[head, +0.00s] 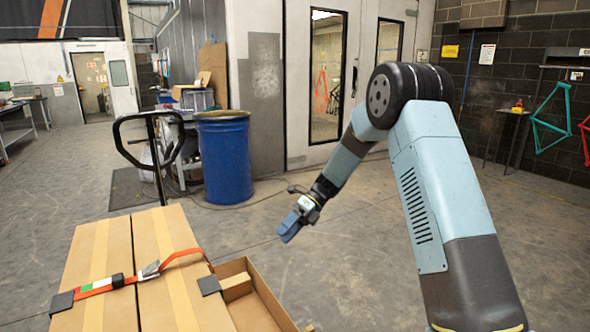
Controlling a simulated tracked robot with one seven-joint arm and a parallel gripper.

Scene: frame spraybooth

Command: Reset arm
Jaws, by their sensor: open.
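My arm rises from the lower right of the head view, bends at a black joint near the top and reaches down to the left. My gripper (290,226) hangs over open floor near the middle of the view, apart from everything around it. It is open, and I see nothing held in it. Its blue fingers point down and to the left.
Strapped cardboard boxes (118,255) with an orange strap (180,254) and an open carton (268,297) stand at lower left. Behind them are a black handle (146,115) and a blue drum (225,160). Booth doors (300,95) are behind. Floor right of the gripper is clear.

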